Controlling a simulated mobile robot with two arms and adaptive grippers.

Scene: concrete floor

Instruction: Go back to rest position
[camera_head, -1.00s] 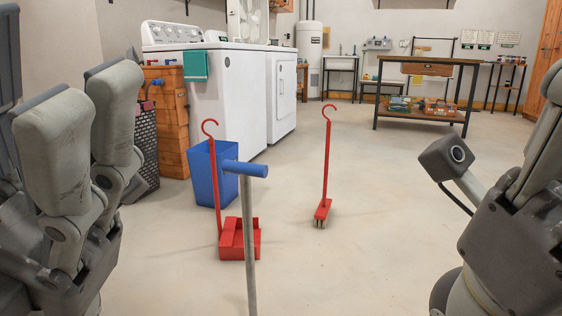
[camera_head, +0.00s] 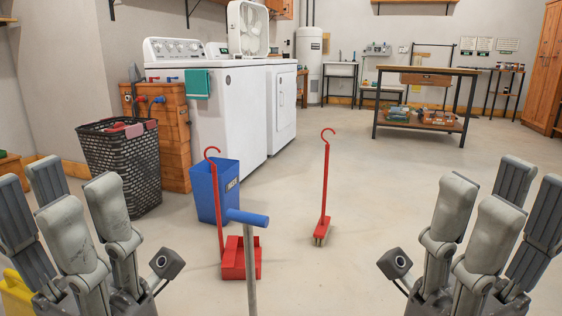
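My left gripper (camera_head: 82,225) is at the lower left of the head view, its grey fingers pointing up and spread apart, with nothing between them. My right gripper (camera_head: 492,225) is at the lower right, also spread and empty. Neither touches anything visible. Between them on the floor stand a red long-handled dustpan (camera_head: 240,262), a blue bin (camera_head: 205,192) just behind it, and a red brush (camera_head: 322,228) with a hooked handle to the right. A grey pole with a blue crossbar (camera_head: 247,217) rises in front of the dustpan.
A black laundry basket (camera_head: 122,165) stands at the left beside a wooden crate (camera_head: 175,150) and white washing machines (camera_head: 228,120). A yellow object (camera_head: 15,295) is partly cut off at lower left. A workbench (camera_head: 425,75) stands at the back. Floor (camera_head: 370,190) is clear at centre right.

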